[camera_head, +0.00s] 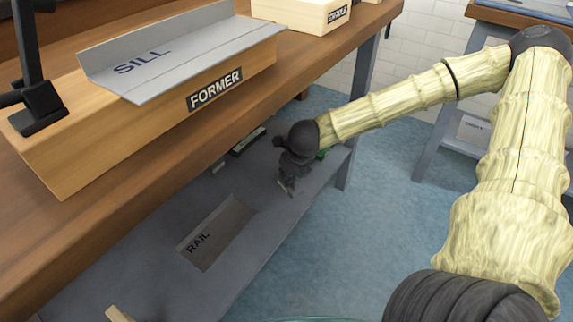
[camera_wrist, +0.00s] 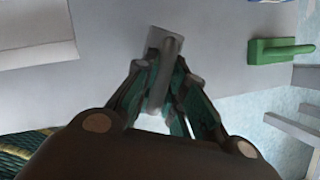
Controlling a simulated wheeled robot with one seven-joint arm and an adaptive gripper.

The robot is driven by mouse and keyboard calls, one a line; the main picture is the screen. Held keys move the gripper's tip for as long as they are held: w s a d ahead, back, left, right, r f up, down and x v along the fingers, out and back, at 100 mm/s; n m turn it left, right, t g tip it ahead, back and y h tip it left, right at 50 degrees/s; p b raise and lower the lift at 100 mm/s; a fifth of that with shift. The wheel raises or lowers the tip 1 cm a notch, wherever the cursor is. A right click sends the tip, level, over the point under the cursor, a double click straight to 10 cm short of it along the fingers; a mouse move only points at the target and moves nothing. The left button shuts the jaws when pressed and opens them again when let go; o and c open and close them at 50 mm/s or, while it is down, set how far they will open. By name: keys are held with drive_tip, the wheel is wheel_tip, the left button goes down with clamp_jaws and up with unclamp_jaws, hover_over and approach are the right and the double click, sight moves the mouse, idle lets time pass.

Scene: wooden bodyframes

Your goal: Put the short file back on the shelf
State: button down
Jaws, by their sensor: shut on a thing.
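My gripper (camera_head: 289,184) is low over the grey lower shelf (camera_head: 265,245) beneath the workbench. In the wrist view its fingers (camera_wrist: 160,75) are shut on a narrow grey piece, which I take to be the short file (camera_wrist: 160,82). The piece lies along the line of the fingers, its far end wider and darker grey. That end is over the shelf surface; I cannot tell whether it touches. In the head view the held piece is small and mostly hidden by my gripper.
A green-handled tool (camera_wrist: 280,52) lies right of my gripper in the wrist view. A plate marked RAIL (camera_head: 215,233) lies on the shelf. Above, the bench holds a wooden FORMER block (camera_head: 140,118) with a SILL sheet (camera_head: 175,50).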

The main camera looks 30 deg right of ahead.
drive_tip(key=w+d+b, duration=0.1)
drive_tip(key=w, duration=0.2)
drive_tip(key=w+d+b, duration=0.1)
drive_tip(key=w+d, duration=0.1)
drive_tip(key=w, duration=0.1)
drive_tip(key=w+d+f+b, duration=0.1)
drive_tip(key=w+d+b, duration=0.1)
drive_tip(key=shift+w+d, duration=0.25)
drive_tip(key=shift+w, duration=0.15)
drive_tip(key=shift+w+d+f, duration=0.1)
drive_tip(key=shift+w+f, duration=0.05)
drive_tip(key=shift+f, duration=0.15)
drive_tip(key=shift+f+b, duration=1.45)
drive_tip(key=shift+b, duration=0.1)
drive_tip(key=shift+f, duration=0.1)
drive_tip(key=c, duration=1.5)
unclamp_jaws()
drive_tip(key=shift+p+v, duration=3.4)
drive_tip(key=shift+v, duration=2.75)
